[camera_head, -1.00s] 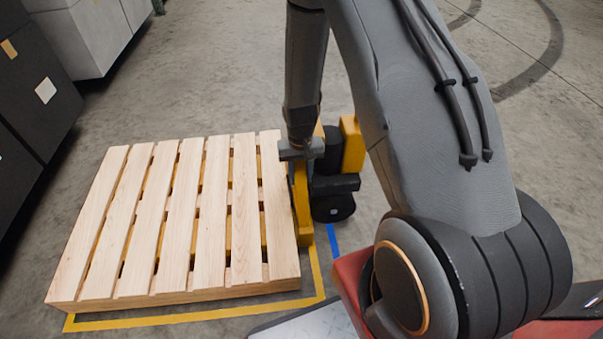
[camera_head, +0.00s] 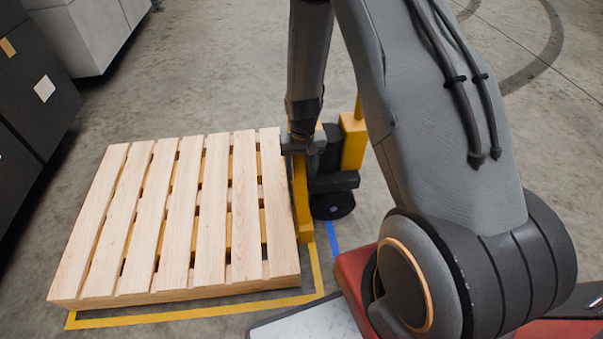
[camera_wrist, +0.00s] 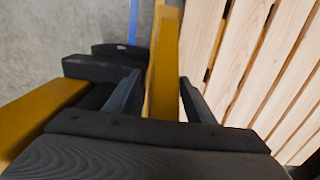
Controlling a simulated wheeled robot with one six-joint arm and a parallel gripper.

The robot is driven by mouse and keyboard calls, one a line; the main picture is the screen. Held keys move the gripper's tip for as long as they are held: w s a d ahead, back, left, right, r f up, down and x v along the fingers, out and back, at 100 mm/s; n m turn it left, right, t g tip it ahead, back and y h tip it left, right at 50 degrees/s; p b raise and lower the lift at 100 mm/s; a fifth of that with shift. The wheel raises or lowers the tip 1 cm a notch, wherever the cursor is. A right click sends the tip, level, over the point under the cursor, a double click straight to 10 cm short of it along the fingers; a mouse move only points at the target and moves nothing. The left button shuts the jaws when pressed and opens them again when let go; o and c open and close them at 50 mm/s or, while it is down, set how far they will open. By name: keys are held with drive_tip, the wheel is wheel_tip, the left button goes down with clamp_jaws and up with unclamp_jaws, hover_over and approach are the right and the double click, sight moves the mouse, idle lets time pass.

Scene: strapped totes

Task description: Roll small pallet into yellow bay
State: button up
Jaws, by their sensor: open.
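A light wooden pallet (camera_head: 185,215) of parallel slats lies flat at the left of the head view, on the yellow pallet truck (camera_head: 303,205) whose body stands at its right end. The yellow floor outline (camera_head: 200,314) of the bay shows along the pallet's near side and right corner. My gripper (camera_head: 298,150) is at the truck's yellow upright plate. In the wrist view my gripper (camera_wrist: 158,90) is open, one finger on each side of the yellow plate (camera_wrist: 163,75). The pallet slats (camera_wrist: 275,60) lie to its right. Contact between fingers and plate cannot be told.
A blue floor line (camera_head: 332,240) runs beside the truck's dark wheel (camera_head: 332,205). Dark cabinets (camera_head: 30,95) stand at the left, with a pale grey unit (camera_head: 90,35) behind them. The concrete floor beyond the pallet (camera_head: 190,90) is clear.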

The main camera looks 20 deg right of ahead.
sight(302, 156)
wheel_tip(302, 156, up, 6)
drive_tip(key=shift+a+r+p, duration=0.15)
drive_tip(key=shift+p, duration=0.65)
drive_tip(key=shift+r, duration=0.35)
drive_tip(key=s+a+r+n+t, duration=0.1)
drive_tip(key=s+r, duration=0.6)
drive_tip(key=r, duration=0.4)
drive_tip(key=s+a+r+n+t, duration=0.1)
drive_tip(key=s+r+t, duration=0.1)
drive_tip(key=s+r, duration=0.65)
drive_tip(key=s+a+r+n+g, duration=0.25)
drive_tip(key=s+a, duration=0.25)
drive_tip(key=a, duration=0.4)
drive_tip(key=s+a+r+n+g, duration=0.1)
drive_tip(key=s+a+r+n, duration=0.25)
drive_tip(key=s+a, duration=0.45)
drive_tip(key=w+d+r+m+p, duration=0.1)
drive_tip(key=d+r+m+p, duration=0.2)
drive_tip(key=d+r+p, duration=0.5)
drive_tip(key=d+r+m+p, duration=0.2)
drive_tip(key=d+r+p, duration=0.6)
drive_tip(key=r+p, duration=0.6)
drive_tip(key=p, duration=0.4)
drive_tip(key=shift+w+d+m, duration=0.2)
drive_tip(key=shift+w+m, duration=0.2)
